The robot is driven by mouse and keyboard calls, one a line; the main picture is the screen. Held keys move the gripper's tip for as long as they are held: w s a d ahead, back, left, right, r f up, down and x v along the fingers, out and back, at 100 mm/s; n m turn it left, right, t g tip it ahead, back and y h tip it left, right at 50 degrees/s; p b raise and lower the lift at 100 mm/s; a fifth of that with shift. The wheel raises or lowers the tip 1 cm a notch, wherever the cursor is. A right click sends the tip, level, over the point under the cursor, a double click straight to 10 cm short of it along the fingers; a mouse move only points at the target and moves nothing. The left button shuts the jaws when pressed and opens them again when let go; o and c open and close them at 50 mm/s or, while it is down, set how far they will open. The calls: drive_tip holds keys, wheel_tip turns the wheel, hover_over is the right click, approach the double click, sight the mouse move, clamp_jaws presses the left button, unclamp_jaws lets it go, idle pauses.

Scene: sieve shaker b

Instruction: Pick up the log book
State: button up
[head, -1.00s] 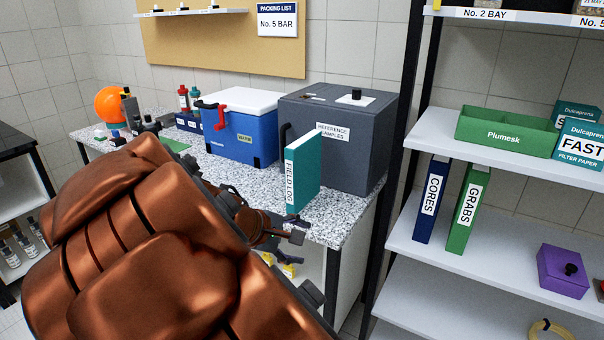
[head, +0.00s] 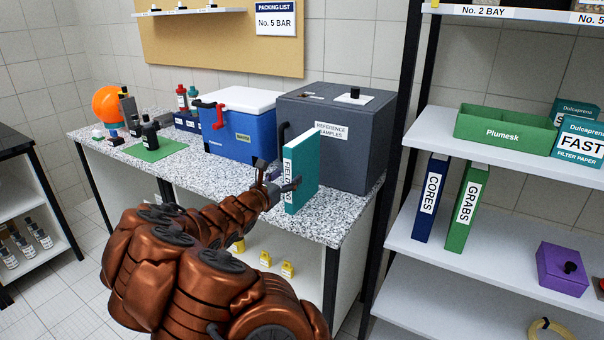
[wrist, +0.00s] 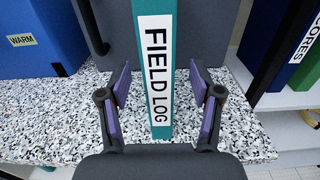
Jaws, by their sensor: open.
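The log book is a teal binder (head: 306,172) with a white spine label reading FIELD LOG. It stands upright on the speckled counter, in front of the grey reference samples box. In the wrist view its spine (wrist: 157,75) faces me and stands between my two fingers. My gripper (head: 277,180) is open at the spine in the head view, and also shows in the wrist view (wrist: 160,98). There is a gap on each side between the fingers and the binder. The gripper partly covers the label in the head view.
The grey box (head: 340,150) stands right behind the binder. A blue cooler (head: 235,135) with a white lid is to its left. The speckled counter (head: 215,178) is bare in front of the cooler. A shelf to the right holds CORES (head: 430,200) and GRABS (head: 466,210) binders.

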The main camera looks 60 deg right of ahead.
sight(299, 167)
drive_tip(key=shift+w+d+f+p, duration=0.15)
drive_tip(key=shift+d+p, duration=0.55)
drive_tip(key=shift+d, duration=1.3)
drive_tip(key=shift+w+d+r+p, duration=0.1)
drive_tip(key=shift+d+p, duration=0.6)
drive_tip(key=shift+d, duration=1.25)
clamp_jaws()
